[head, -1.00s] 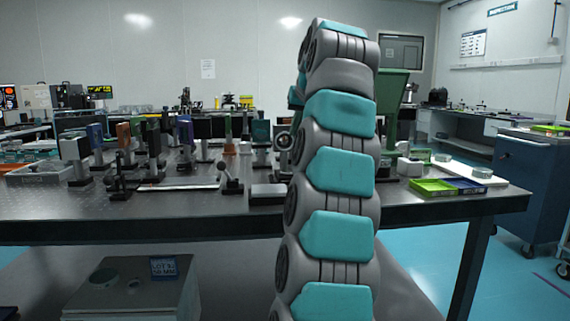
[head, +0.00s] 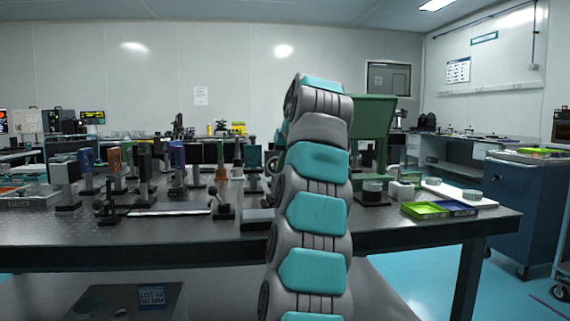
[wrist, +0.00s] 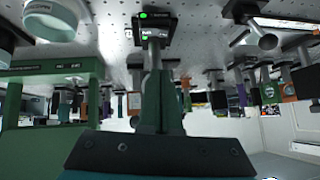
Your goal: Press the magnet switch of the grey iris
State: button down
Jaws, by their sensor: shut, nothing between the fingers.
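In the head view a small round grey ring, which looks like the grey iris (head: 271,166), shows at the left edge of my arm, partly hidden by it. In the wrist view, which is upside down, my gripper (wrist: 158,75) is shut and empty, its green fingers pointing toward the table. Straight beyond the fingertips is a black magnet base (wrist: 155,28) with green lit marks and a post. The fingers hide whatever that post carries, so I cannot tell which mount it is. My gripper is hidden behind my arm in the head view.
A green frame (head: 367,125) stands right of my arm and shows at left in the wrist view (wrist: 50,70). Several mounts on posts crowd the table (head: 400,228) on the left. Green and blue trays (head: 425,210) lie near the right end.

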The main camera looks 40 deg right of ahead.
jog(key=x, duration=0.5)
jog(key=shift+f+b, duration=0.15)
jog(key=shift+b, duration=0.2)
jog(key=shift+s+a+f+b, duration=0.15)
jog(key=shift+a+f+b, duration=0.05)
jog(key=shift+f+b, duration=0.35)
jog(key=shift+a+f+b, duration=0.15)
jog(key=shift+f+b, duration=0.45)
jog(key=shift+f, duration=0.5)
